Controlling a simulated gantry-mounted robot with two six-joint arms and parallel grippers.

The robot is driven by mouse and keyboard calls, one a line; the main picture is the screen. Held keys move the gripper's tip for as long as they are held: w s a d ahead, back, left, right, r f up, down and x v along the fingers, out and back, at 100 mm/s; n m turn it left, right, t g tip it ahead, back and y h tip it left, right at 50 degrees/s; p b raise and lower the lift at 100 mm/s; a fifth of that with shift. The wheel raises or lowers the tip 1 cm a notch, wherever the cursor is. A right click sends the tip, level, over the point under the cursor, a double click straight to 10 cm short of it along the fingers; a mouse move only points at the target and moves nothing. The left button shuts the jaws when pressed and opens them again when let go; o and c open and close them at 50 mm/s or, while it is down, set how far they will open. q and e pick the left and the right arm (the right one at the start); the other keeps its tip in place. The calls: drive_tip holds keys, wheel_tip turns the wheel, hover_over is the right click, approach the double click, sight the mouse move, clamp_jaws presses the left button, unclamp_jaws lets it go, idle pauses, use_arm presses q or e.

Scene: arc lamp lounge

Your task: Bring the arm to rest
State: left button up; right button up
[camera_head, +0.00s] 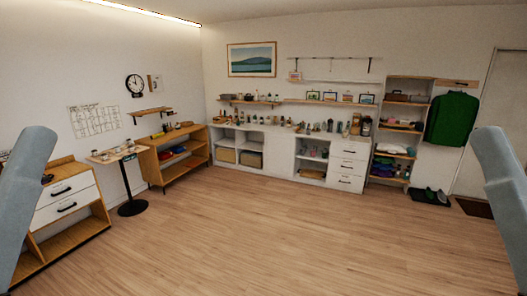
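A grey-blue link of my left arm stands at the left edge of the head view, and a matching link of my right arm stands at the right edge. Both slant up from the bottom of the picture and are cut off by its edges. Neither gripper is in view. I cannot see whether either one holds anything. Neither visible arm part touches any furniture that I can make out.
Wooden floor (270,240) is clear in the middle. A drawer cabinet (62,205) and a round-based stand (132,208) are at left. A wooden shelf unit (178,160), white cabinets (346,168) and a tall shelf (392,150) line the walls. A green garment (452,118) hangs by the door (490,130).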

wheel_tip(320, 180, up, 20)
drive_tip(key=p, duration=1.7)
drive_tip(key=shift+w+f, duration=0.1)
